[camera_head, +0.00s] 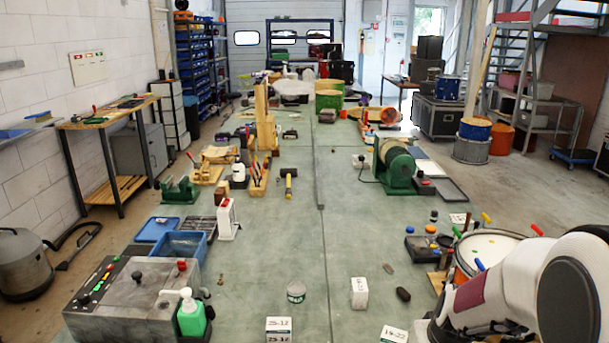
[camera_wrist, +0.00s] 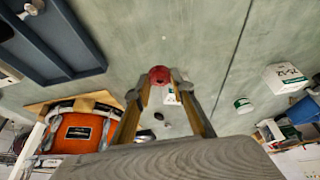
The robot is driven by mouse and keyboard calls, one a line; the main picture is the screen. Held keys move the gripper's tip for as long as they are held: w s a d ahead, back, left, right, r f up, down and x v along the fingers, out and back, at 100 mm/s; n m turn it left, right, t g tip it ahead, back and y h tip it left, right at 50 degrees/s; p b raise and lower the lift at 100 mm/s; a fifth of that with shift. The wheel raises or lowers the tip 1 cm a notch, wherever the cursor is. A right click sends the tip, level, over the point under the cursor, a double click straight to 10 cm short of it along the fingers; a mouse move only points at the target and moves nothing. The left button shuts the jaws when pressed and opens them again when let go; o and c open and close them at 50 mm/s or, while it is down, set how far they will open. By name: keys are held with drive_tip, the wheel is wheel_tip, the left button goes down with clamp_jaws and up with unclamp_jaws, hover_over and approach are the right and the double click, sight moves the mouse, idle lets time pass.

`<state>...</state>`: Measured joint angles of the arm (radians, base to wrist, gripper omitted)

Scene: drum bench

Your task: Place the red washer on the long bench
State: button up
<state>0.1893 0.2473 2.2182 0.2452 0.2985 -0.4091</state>
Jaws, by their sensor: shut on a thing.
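In the wrist view, my gripper (camera_wrist: 160,82) is shut on a small red round piece, the red washer (camera_wrist: 159,74), held between its fingertips. The green-grey top of the long bench (camera_wrist: 200,35) lies beyond it; I cannot tell how far the washer is above the top. In the head view the long bench (camera_head: 270,255) runs away down the middle of the room. My white arm stands at the lower right there, and the gripper and washer are not visible in that view.
In the head view, a grey machine (camera_head: 135,300) and a green motor (camera_head: 395,165) flank clear bench top.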

drive_tip(key=shift+s+m, duration=0.2)
drive_tip(key=shift+m, duration=0.2)
drive_tip(key=shift+s+f+m+h, duration=0.1)
drive_tip(key=shift+s+m+h, duration=0.05)
drive_tip(key=shift+m+h, duration=0.2)
drive_tip(key=shift+s+m, duration=0.15)
drive_tip(key=shift+m, duration=0.3)
drive_tip(key=shift+a+r+m+h, duration=0.15)
drive_tip(key=shift+r+m+h, duration=0.1)
drive_tip(key=shift+r+m, duration=0.25)
drive_tip(key=shift+a+r+m+h, duration=0.1)
drive_tip(key=shift+r+m+h, duration=0.15)
drive_tip(key=shift+r, duration=0.45)
drive_tip(key=w+a+r, duration=0.3)
drive_tip(key=a+r, duration=0.3)
drive_tip(key=r, duration=0.1)
drive_tip(key=shift+w+a, duration=0.15)
drive_tip(key=shift+a, duration=0.1)
drive_tip(key=shift+w+a+n+y, duration=0.1)
drive_tip(key=shift+n+y, duration=0.15)
